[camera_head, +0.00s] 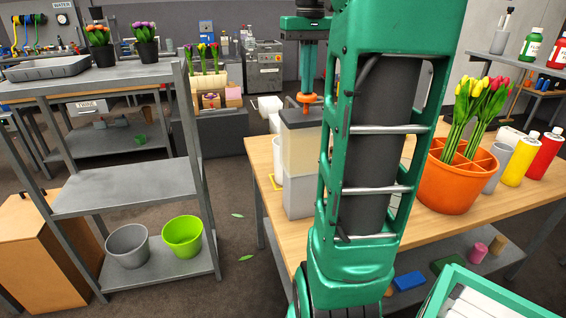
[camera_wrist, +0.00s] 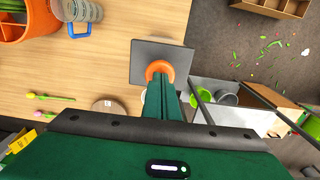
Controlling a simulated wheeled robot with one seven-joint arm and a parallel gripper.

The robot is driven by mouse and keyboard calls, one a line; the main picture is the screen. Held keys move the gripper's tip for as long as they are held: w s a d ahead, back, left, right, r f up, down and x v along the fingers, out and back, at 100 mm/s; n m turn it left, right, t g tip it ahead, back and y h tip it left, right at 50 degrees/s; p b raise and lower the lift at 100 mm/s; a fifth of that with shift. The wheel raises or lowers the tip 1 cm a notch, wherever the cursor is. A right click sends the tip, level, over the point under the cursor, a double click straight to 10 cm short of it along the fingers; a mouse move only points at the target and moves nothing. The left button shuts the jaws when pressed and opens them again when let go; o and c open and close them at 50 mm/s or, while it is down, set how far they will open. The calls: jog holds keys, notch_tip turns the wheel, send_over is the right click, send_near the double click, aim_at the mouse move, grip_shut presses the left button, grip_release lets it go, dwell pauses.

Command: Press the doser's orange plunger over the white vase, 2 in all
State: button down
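The doser (camera_head: 301,150) stands on the wooden table, with a grey top and a pale yellowish body. Its orange plunger (camera_head: 306,98) sticks up from the top. In the wrist view the plunger (camera_wrist: 160,70) is an orange ring over the dark grey doser top (camera_wrist: 150,50). My gripper (camera_head: 307,88) points straight down at the plunger. Its fingers appear together and empty, with the tips at or just above the plunger; contact is unclear. A white vessel (camera_head: 278,157), apparently the vase, is mostly hidden behind the doser's left side. My arm hides the doser's right side.
An orange pot (camera_head: 447,185) with tulips stands on the right of the table beside grey, yellow and red containers. A grey shelf rack (camera_head: 125,188) with grey and green buckets stands on the left.

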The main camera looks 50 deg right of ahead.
jog(key=shift+f, duration=1.25)
jog(key=shift+r, duration=3.5)
jog(key=shift+w+a, duration=0.1)
